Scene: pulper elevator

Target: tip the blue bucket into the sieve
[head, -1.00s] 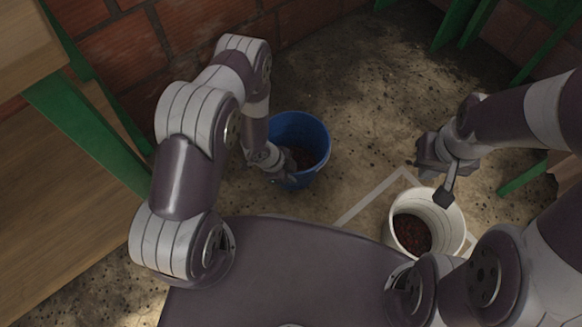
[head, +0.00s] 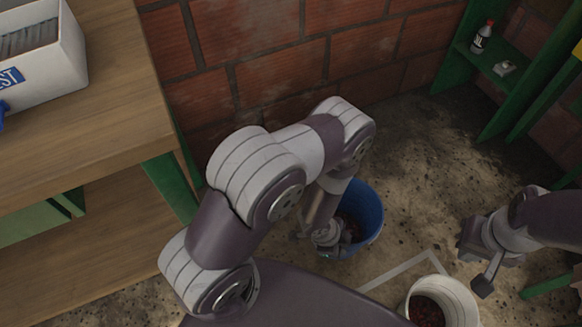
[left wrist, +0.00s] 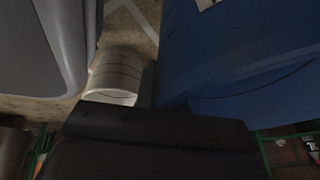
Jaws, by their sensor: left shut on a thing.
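The blue bucket (head: 366,213) stands upright on the floor in the head view, with dark contents inside. My left gripper (head: 330,247) is shut on its near-left rim; my arm hides part of that rim. The blue bucket's wall (left wrist: 235,60) fills the right of the left wrist view, close to my dark gripper (left wrist: 155,125). My right gripper (head: 478,262) is open and empty, above and beside a white bucket (head: 462,300) with dark red contents. I see no sieve in these frames.
A wooden bench (head: 110,90) with a white box (head: 50,60) stands at left, against a brick wall (head: 290,60). A green shelf (head: 500,75) holding a bottle (head: 482,37) is at upper right. The floor (head: 420,150) behind the blue bucket is clear.

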